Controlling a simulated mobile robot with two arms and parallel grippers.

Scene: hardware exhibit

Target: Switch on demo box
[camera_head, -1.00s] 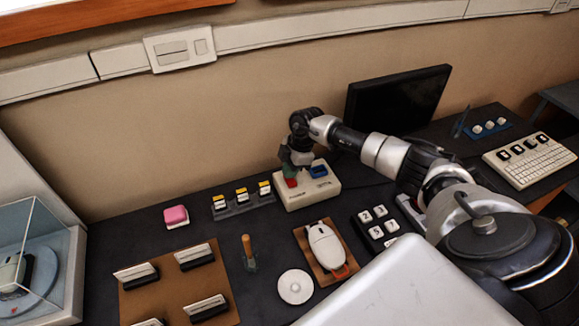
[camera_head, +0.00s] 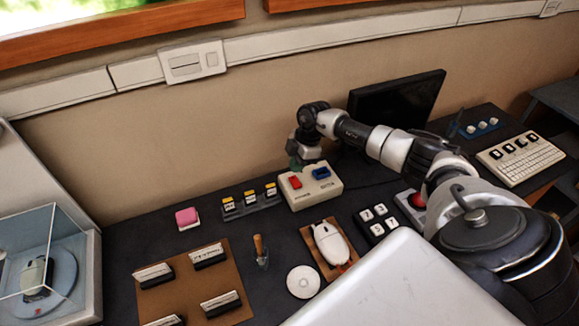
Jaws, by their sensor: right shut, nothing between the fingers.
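The demo box (camera_head: 312,195) is a cream box on the dark table, near the wall. My right gripper (camera_head: 297,163) is shut and empty, just behind the box near the red switch. Its fingertips are partly hidden, and I cannot tell whether they touch the box. I cannot tell the switch position. My left gripper is out of view.
A dark monitor (camera_head: 396,100) stands behind my right arm. A white mouse (camera_head: 331,244), a dark keypad (camera_head: 368,232) and a row of yellow-topped parts (camera_head: 249,200) surround the box. A red button (camera_head: 417,200) is beside my arm. A glass case (camera_head: 48,262) stands at left.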

